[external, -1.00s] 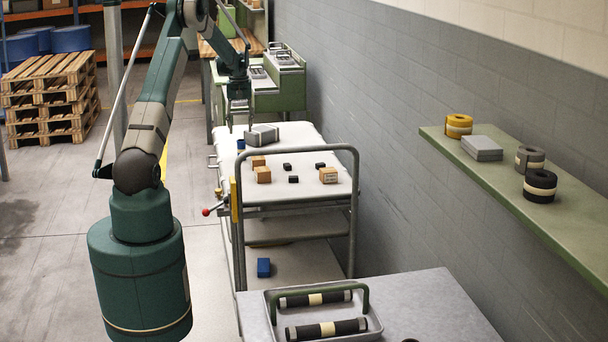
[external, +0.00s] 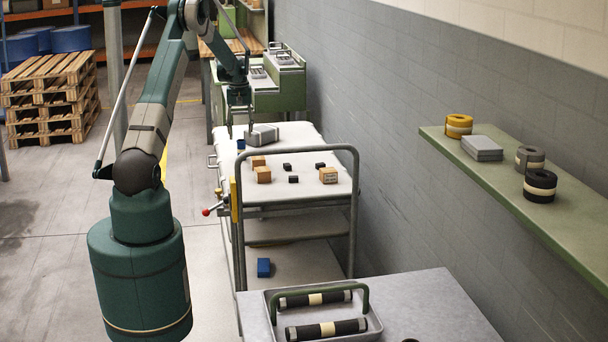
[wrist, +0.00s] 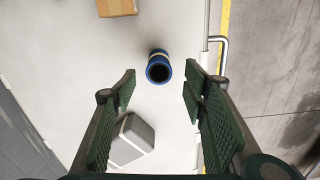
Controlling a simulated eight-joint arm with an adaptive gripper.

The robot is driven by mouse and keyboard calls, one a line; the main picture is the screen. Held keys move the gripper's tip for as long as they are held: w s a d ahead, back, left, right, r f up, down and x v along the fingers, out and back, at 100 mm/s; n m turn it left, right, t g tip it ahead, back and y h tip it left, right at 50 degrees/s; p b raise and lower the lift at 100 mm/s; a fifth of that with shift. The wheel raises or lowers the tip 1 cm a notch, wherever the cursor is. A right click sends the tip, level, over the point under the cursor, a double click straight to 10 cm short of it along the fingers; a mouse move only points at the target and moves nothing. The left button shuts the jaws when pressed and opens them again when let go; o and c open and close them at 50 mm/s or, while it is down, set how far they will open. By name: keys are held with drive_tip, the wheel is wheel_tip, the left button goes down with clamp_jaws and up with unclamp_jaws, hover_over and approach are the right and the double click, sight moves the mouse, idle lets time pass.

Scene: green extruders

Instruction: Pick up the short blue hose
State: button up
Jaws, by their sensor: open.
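The short blue hose (wrist: 159,67) stands on the white cart top in the wrist view, its dark round opening facing the camera. It lies ahead of my gripper (wrist: 157,82), near the middle of the gap between the fingertips. In the external view a small blue bit of the hose (external: 241,144) shows at the left edge of the cart top, beside a grey box. My gripper (external: 238,128) hangs above that end of the cart. The fingers are open and apart, with nothing between them.
A grey box (external: 262,135) sits close to the hose; it also shows by the left finger in the wrist view (wrist: 131,140). Cardboard boxes (external: 263,175) and small black blocks stand nearer the cart's handle rail (external: 356,200). A blue block (external: 263,267) lies on the lower shelf.

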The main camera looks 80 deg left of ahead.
sight(241, 143)
drive_tip(key=shift+f, duration=0.15)
drive_tip(key=shift+w+d+f, duration=0.1)
drive_tip(key=shift+f, duration=2.35)
drive_tip(key=c, duration=1)
